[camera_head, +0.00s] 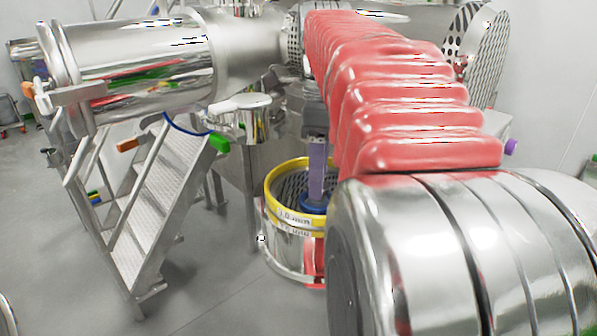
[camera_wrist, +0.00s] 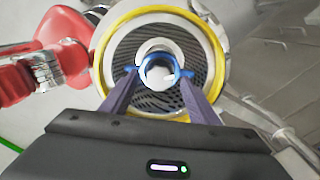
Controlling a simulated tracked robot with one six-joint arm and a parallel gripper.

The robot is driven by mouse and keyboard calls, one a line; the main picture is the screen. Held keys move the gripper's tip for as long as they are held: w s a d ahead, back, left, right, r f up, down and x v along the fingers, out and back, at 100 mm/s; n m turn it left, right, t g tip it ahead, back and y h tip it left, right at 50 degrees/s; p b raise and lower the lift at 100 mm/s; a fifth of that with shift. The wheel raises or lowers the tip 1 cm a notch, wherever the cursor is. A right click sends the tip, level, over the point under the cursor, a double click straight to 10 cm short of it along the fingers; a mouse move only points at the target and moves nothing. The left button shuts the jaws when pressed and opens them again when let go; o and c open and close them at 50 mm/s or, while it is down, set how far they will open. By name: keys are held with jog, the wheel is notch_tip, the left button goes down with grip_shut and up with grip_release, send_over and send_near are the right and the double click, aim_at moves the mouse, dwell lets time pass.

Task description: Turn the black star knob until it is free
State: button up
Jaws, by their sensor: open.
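I cannot make out a black star knob in either view. My gripper (camera_wrist: 159,76) is open in the wrist view, its two purple-grey fingers reaching over a round perforated screen with a yellow rim (camera_wrist: 222,50). A blue ring-like part (camera_wrist: 147,79) lies between the fingertips around a pale round centre (camera_wrist: 160,69). I cannot tell whether the fingertips touch it. In the head view, my gripper (camera_head: 316,195) points down into the yellow-rimmed steel drum (camera_head: 285,238), and the blue part (camera_head: 312,207) shows at its lower end. My arm hides some of the drum.
Steel steps (camera_head: 160,215) stand left of the drum. A large horizontal steel vessel (camera_head: 140,60) is above them. Grey floor (camera_head: 205,265) is clear between steps and drum.

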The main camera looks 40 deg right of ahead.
jog(key=shift+f, duration=0.5)
jog(key=c, duration=1)
